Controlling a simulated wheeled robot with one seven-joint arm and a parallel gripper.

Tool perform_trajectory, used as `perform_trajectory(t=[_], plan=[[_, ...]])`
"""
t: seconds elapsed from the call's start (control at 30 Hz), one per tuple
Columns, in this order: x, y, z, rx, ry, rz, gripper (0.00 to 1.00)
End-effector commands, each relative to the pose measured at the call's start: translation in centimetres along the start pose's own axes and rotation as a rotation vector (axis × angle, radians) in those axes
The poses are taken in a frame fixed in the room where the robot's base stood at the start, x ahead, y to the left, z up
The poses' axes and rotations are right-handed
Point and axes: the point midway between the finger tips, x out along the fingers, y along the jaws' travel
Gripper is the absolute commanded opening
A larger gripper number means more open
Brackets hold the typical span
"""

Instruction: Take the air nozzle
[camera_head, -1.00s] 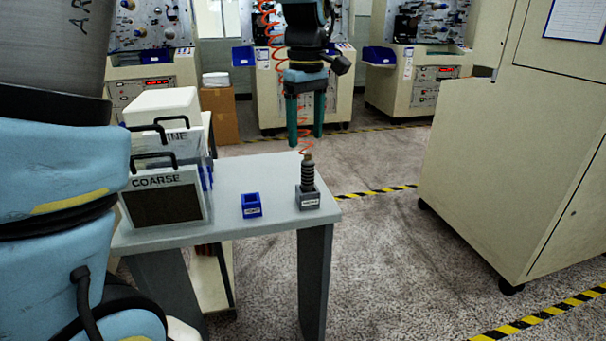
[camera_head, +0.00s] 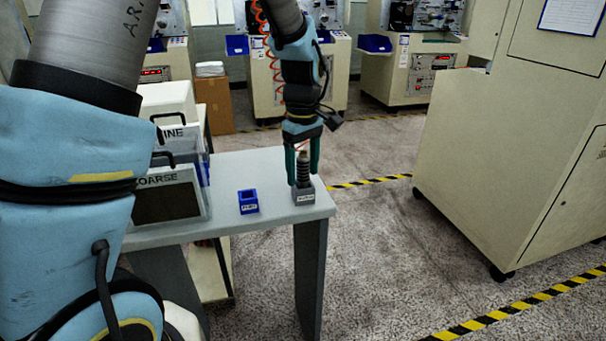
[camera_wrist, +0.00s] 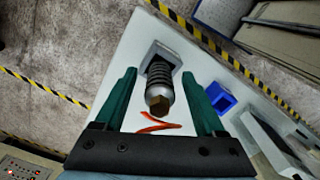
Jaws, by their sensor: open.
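The air nozzle (camera_head: 303,168) is a dark ribbed cylinder with a brownish tip. It stands upright in a small grey labelled holder (camera_head: 305,196) near the right end of the grey table. My gripper (camera_head: 303,180) points down over it, with its green fingers on either side of the nozzle. In the wrist view the nozzle (camera_wrist: 159,92) lies between the two open fingers (camera_wrist: 162,84), with a visible gap on each side. The grey holder (camera_wrist: 160,54) shows beyond it. An orange coiled hose (camera_wrist: 155,126) shows near the nozzle tip.
A small blue holder (camera_head: 248,202) stands left of the nozzle on the table (camera_head: 270,222). Panels marked COARSE (camera_head: 168,198) and INE stand at the table's left. A large beige cabinet (camera_head: 500,150) is at the right. The floor between is clear.

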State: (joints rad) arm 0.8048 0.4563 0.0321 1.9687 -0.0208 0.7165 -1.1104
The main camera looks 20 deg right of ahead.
Motion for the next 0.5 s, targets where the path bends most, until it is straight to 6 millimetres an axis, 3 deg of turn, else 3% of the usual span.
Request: perform_trajectory(t=[0.07,0.5], plan=[[0.00,0.01,0.00,0.000,0.000,0.000,0.72],[-0.03,0.01,0.00,0.000,0.000,0.000,0.24]])
